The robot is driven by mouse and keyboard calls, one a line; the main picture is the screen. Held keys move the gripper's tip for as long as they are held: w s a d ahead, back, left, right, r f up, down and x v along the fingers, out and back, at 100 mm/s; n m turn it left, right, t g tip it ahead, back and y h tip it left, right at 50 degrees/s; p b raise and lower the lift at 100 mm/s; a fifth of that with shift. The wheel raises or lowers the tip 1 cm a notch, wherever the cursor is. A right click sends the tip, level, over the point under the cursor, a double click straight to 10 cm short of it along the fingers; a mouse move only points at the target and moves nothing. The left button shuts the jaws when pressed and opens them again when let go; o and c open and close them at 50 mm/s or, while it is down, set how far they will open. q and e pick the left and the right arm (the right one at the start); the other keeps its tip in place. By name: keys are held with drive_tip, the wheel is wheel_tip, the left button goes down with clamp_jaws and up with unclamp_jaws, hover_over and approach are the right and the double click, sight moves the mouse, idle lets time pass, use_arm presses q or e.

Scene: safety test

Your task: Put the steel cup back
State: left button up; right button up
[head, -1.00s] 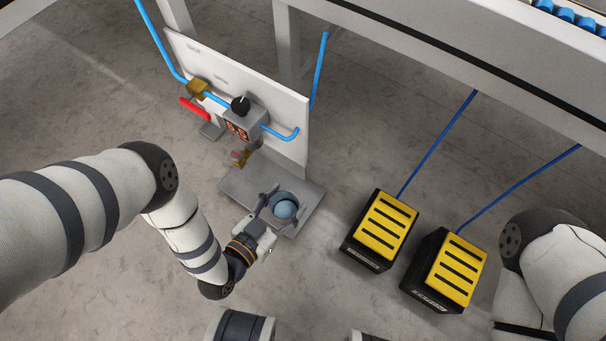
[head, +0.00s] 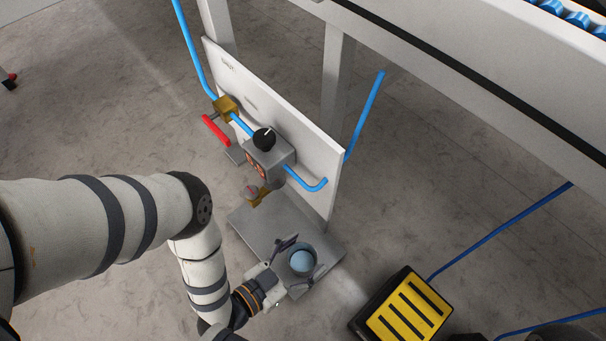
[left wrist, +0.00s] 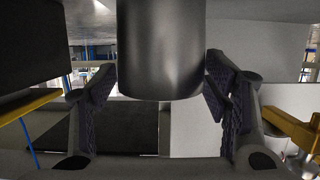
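The steel cup (head: 290,264) is at the near right end of the grey tray (head: 262,228) in the head view; pale blue shows inside it. My left gripper (head: 301,261) has one finger on each side of the cup. In the left wrist view the cup (left wrist: 160,55) is between the two finger pads (left wrist: 161,85), which appear to touch its wall. I cannot tell whether the cup rests on the tray or is just above it. My right gripper is not in view.
A white panel (head: 310,150) stands behind the tray, with blue pipe, a red lever (head: 216,131), a grey box with a black knob (head: 264,138) and a brass fitting (head: 256,196). A yellow-topped black box (head: 408,312) stands on the floor to the right, with a blue cable.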

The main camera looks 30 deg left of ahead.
use_arm(q)
drive_tip(key=shift+r, duration=0.25)
drive_tip(key=p+v, duration=0.4)
drive_tip(key=v, duration=0.8)
